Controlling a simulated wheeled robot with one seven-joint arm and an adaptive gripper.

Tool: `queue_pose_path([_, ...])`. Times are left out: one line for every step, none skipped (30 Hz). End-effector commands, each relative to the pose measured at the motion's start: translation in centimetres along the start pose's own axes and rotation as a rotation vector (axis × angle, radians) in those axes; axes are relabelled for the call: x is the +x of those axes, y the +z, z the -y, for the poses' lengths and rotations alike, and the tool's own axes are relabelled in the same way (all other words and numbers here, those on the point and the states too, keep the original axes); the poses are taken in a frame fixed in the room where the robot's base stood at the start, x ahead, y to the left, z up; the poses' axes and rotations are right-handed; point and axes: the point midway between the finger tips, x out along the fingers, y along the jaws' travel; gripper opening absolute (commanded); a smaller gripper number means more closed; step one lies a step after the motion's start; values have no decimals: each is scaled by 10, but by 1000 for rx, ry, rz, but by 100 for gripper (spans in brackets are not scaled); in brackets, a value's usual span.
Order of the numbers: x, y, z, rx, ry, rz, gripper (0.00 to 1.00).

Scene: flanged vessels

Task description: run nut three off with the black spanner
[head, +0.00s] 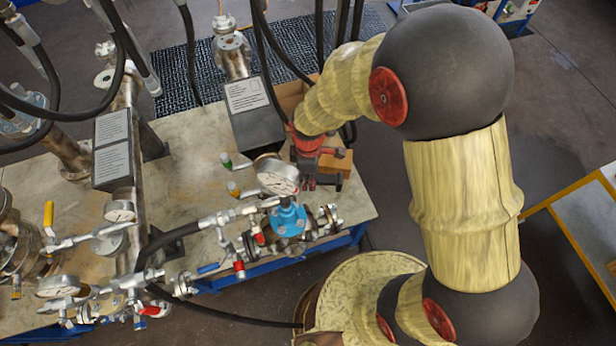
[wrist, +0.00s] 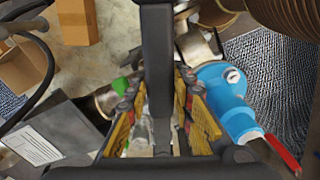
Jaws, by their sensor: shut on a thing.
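My gripper (head: 311,183) is over the right part of the bench, beside a gauge and a blue valve body (head: 288,220). In the wrist view my gripper (wrist: 158,105) has its yellow-padded fingers on both sides of a long black bar, which looks like the black spanner (wrist: 158,50). The bar runs up the middle of the picture, and its working end is not clear to see. The blue body (wrist: 228,100) is right of the fingers there. I cannot tell which nut is nut three; the fingers and bar hide what lies behind them.
A dark box with a white label (head: 255,120) stands left of my gripper, with a small green-handled valve (head: 226,160) near it. A cardboard block (head: 338,163) is close on the right. Pipes, gauges and hoses crowd the left. Bare bench top (head: 345,200) shows at right.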

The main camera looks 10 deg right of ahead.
Motion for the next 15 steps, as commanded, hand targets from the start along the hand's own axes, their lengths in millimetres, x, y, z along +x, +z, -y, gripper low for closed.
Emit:
queue_pose_path([2,0,-1,0,1,-1,0])
queue_pose_path([3,0,-1,0,1,-1,0])
queue_pose_path([4,0,-1,0,1,-1,0])
queue_pose_path([5,0,-1,0,1,-1,0])
queue_pose_path([6,0,-1,0,1,-1,0])
queue_pose_path([7,0,-1,0,1,-1,0])
queue_pose_path([8,0,-1,0,1,-1,0])
queue_pose_path([9,0,-1,0,1,-1,0])
queue_pose_path([10,0,-1,0,1,-1,0])
queue_pose_path([11,0,-1,0,2,-1,0])
queue_pose_path([12,0,-1,0,2,-1,0])
queue_pose_path([13,-1,-1,0,2,-1,0])
queue_pose_path([14,-1,-1,0,2,-1,0])
queue_pose_path([15,-1,-1,0,2,-1,0])
queue_pose_path([16,-1,-1,0,2,-1,0])
